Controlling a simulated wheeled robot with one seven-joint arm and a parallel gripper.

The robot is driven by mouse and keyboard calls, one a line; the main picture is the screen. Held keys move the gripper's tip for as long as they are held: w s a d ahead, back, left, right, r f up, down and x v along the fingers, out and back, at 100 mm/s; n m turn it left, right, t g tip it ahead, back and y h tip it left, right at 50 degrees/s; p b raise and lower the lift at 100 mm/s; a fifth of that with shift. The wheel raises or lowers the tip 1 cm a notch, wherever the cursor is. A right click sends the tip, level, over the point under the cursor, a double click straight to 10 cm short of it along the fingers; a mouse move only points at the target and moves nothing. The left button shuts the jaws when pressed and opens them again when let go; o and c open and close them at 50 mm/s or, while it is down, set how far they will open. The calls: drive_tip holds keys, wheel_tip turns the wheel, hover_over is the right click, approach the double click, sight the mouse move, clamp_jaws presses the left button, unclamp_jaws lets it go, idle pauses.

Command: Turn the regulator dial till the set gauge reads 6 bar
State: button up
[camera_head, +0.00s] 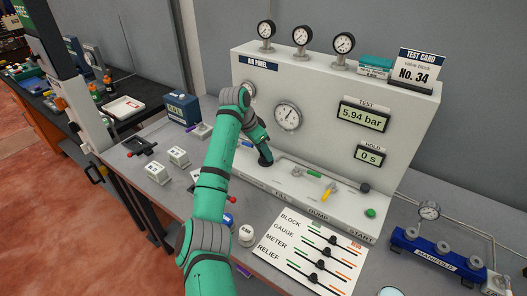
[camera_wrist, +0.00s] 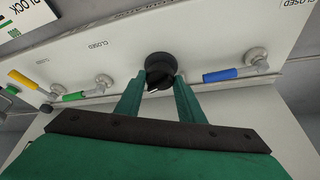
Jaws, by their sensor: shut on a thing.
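The regulator dial, a black round knob (camera_wrist: 161,66), is at the top centre of the wrist view. My gripper (camera_wrist: 160,84) has a green finger on each side of it and is shut on it. In the head view my gripper (camera_head: 265,154) reaches down to the front of the air panel (camera_head: 338,82), and the dial is mostly hidden there. A round white gauge (camera_head: 287,116) is on the panel face; its scale is too small to read. Another gauge (camera_head: 250,90) is partly behind my arm. The TEST display (camera_head: 363,116) reads 5.94 bar.
Yellow (camera_wrist: 22,79), green (camera_wrist: 74,96) and blue (camera_wrist: 220,75) valve handles sit along the panel beside the dial. The HOLD display (camera_head: 369,155) reads 0 s. A slider card (camera_head: 312,250) and a blue manifold (camera_head: 438,252) lie at the front right.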

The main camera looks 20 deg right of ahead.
drive_tip(key=o, duration=1)
drive_tip(key=v, duration=1.1)
drive_tip(key=shift+a+f, duration=0.1)
